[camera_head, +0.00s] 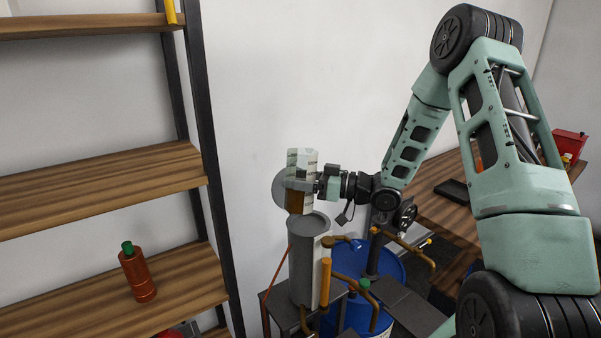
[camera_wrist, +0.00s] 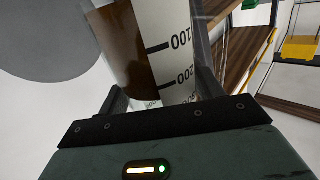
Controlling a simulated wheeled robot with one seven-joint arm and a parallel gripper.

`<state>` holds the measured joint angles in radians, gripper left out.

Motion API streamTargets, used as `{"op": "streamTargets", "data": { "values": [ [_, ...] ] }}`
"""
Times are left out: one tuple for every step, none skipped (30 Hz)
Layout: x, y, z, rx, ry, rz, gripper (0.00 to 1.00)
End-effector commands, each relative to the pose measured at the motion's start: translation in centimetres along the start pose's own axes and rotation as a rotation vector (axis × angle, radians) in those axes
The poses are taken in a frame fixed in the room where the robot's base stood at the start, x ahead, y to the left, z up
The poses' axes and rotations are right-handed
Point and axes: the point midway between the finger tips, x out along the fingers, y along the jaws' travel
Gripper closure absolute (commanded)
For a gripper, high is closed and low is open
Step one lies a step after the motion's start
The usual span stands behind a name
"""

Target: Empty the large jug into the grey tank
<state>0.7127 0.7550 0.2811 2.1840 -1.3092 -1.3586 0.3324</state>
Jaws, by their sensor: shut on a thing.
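My gripper (camera_head: 301,185) is shut on the large jug (camera_head: 305,160), a clear vessel with dark markings. It holds the jug just above the open top of the grey tank (camera_head: 303,262), an upright cylinder. In the wrist view the jug (camera_wrist: 176,45) stands between both fingers, its numbers upside down. Brown liquid (camera_wrist: 125,45) shows inside along its left side; it also shows low in the jug in the head view. A round grey disc (camera_head: 279,189) is beside the jug, perhaps the tank's lid. The jug's mouth and any stream are not clearly visible.
A blue barrel (camera_head: 385,265) and brown pipes (camera_head: 326,283) crowd the tank's right side. A wooden table (camera_head: 440,205) stands at right. White wall lies close behind the tank.

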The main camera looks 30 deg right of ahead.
Motion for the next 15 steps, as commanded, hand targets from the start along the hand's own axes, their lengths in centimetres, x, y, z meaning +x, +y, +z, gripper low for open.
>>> {"op": "streamTargets", "data": {
  "values": [
    [0.1, -0.2, 0.4, 0.048, 0.012, 0.000, 0.74],
    [0.1, -0.4, 0.7, 0.075, 0.017, 0.000, 0.74],
    [0.1, -0.5, 1.0, 0.112, 0.026, -0.001, 0.74],
    [0.1, -0.7, 1.2, 0.139, 0.033, -0.001, 0.74],
    [0.2, -0.8, 1.4, 0.167, 0.039, -0.002, 0.74],
    [0.2, -0.9, 1.8, 0.203, 0.047, -0.002, 0.74],
    [0.2, -1.1, 2.0, 0.231, 0.054, -0.002, 0.74],
    [0.2, -0.9, 2.5, 0.231, 0.054, -0.001, 0.74],
    [0.2, -0.8, 3.0, 0.233, 0.055, -0.001, 0.74],
    [0.2, -0.8, 3.2, 0.236, 0.055, -0.001, 0.74],
    [0.2, -0.8, 3.5, 0.240, 0.056, -0.002, 0.74],
    [0.2, -0.7, 3.9, 0.245, 0.057, -0.002, 0.74],
    [0.2, -0.7, 4.2, 0.248, 0.058, -0.002, 0.74],
    [0.2, -0.7, 4.4, 0.256, 0.060, -0.002, 0.74],
    [0.2, -0.8, 4.3, 0.275, 0.065, -0.002, 0.74]
  ]
}}
